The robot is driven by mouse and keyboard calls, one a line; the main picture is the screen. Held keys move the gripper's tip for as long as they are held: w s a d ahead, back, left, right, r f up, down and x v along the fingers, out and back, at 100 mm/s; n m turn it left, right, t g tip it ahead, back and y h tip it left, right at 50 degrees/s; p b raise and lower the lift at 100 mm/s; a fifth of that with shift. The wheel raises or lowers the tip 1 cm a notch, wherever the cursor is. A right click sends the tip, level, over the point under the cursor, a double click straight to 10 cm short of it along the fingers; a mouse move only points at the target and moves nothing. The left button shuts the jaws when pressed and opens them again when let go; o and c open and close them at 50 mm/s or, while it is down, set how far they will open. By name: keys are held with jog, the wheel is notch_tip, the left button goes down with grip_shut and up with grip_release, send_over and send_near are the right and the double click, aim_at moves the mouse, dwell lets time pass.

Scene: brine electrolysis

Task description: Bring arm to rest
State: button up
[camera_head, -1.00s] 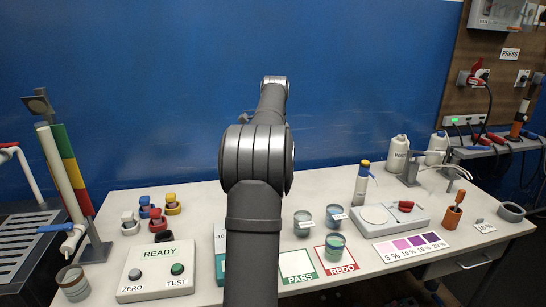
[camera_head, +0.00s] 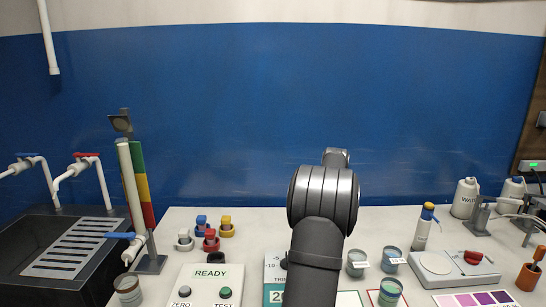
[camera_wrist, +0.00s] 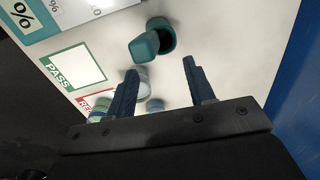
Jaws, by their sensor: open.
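My gripper (camera_wrist: 157,85) shows in the wrist view with its two dark blue fingers apart and nothing between them. It is above the white bench (camera_wrist: 215,35). In the head view my arm rises in the middle, and its links hide the gripper. Beyond the fingertips in the wrist view are a teal block and a dark-mouthed teal ring (camera_wrist: 160,36), apart from the fingers. Small jars (camera_wrist: 101,108) show beside and partly behind the left finger.
The bench also holds the READY panel (camera_head: 210,272), colored blocks and rings (camera_head: 210,240), jars (camera_head: 391,259), a scale (camera_head: 437,268) and wash bottles (camera_head: 466,197). A sink (camera_head: 40,245) and colored column (camera_head: 145,185) stand left. A blue wall is behind. Open air surrounds the raised arm.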

jog(key=f, duration=0.6)
jog(key=shift+w, duration=0.35)
jog(key=shift+r, duration=0.3)
jog(key=shift+f, duration=0.1)
notch_tip(320, 180, up, 16)
jog(key=s, duration=0.2)
jog(key=f, duration=0.5)
jog(key=w+f, duration=0.1)
jog(key=f, duration=0.5)
jog(key=w+f, duration=0.1)
jog(key=f, duration=0.4)
jog(key=shift+f, duration=0.4)
notch_tip(320, 180, up, 13)
jog(key=s+d+f, duration=0.1)
jog(key=s+d, duration=0.2)
jog(key=d, duration=1)
jog(key=shift+s+d+f+h, duration=0.2)
jog(key=shift+f+h, duration=0.1)
jog(key=shift+h, duration=0.1)
